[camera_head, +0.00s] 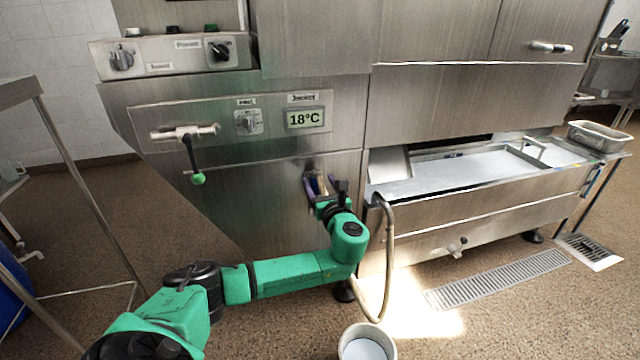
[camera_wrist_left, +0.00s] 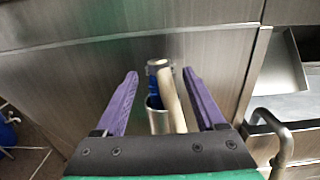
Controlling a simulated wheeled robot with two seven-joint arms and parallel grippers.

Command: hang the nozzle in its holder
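My left gripper (camera_head: 320,184) is at the front panel of the steel machine, its purple fingers pointing at the panel. In the left wrist view the two fingers (camera_wrist_left: 163,85) are spread wide apart. Between them is the nozzle (camera_wrist_left: 153,86), blue and metal, with a pale hose-like piece (camera_wrist_left: 173,98) beside it, closer to the right finger. Clear gaps show on both sides, so the fingers do not grip it. A metal cup-like part (camera_wrist_left: 158,118) sits below the blue part; I cannot tell whether it is the holder. My right gripper is not in view.
A grey curved hose or pipe (camera_head: 388,250) hangs right of my left wrist. A lever with a green knob (camera_head: 198,179) juts out at the left. A white bucket (camera_head: 366,345) stands on the floor. A steel trough (camera_head: 450,175) is at the right.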

